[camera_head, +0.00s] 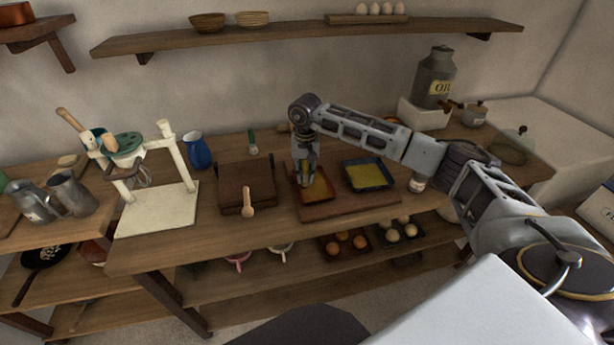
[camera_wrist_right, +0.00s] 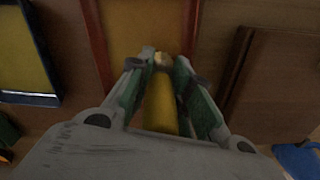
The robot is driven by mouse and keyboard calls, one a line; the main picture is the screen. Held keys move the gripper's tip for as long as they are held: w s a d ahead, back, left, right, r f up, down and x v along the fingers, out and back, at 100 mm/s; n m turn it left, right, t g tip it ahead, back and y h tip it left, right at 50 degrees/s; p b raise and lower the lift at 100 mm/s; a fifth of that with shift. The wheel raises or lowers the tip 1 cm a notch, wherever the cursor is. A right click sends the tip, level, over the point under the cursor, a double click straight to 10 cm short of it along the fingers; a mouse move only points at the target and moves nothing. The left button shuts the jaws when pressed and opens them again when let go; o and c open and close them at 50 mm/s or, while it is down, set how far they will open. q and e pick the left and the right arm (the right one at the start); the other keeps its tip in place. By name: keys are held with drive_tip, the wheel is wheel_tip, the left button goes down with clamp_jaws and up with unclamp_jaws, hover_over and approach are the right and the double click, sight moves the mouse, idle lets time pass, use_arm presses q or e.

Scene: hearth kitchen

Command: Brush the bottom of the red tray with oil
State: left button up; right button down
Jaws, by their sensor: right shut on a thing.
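The red tray (camera_head: 329,196) lies on a wooden board on the bench, its bottom yellowish-orange; its red rim shows in the right wrist view (camera_wrist_right: 97,45). My right gripper (camera_head: 305,178) is over the left part of this tray, pointing down. It is shut on a brush with a yellow handle (camera_wrist_right: 160,112); the pale brush end (camera_wrist_right: 162,60) is over the tray bottom. I cannot tell whether the bristles touch it. The oil can (camera_head: 436,78), grey-green with an "OIL" label, stands on a white block at the back right. My left gripper is not in view.
A blue tray (camera_head: 347,184) with a yellow bottom lies right of the red one. A brown wooden box (camera_head: 240,177) with a wooden-handled tool (camera_head: 248,202) is to the left. A white stand (camera_head: 187,170) and blue jug (camera_head: 198,151) are farther left.

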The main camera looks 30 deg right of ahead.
drive_tip(key=shift+w+d+b, duration=0.25)
drive_tip(key=shift+w+b, duration=0.2)
drive_tip(key=shift+w, duration=0.85)
drive_tip(key=shift+f, duration=0.15)
drive_tip(key=shift+s, duration=0.2)
drive_tip(key=shift+s+a, duration=0.2)
drive_tip(key=shift+s, duration=0.7)
drive_tip(key=shift+s+a+p, duration=0.2)
drive_tip(key=shift+s+p, duration=0.1)
drive_tip(key=shift+s, duration=0.55)
drive_tip(key=shift+s, duration=0.1)
drive_tip(key=shift+s+a, duration=0.2)
drive_tip(key=shift+s, duration=0.7)
drive_tip(key=shift+s+a, duration=0.2)
drive_tip(key=shift+s, duration=0.7)
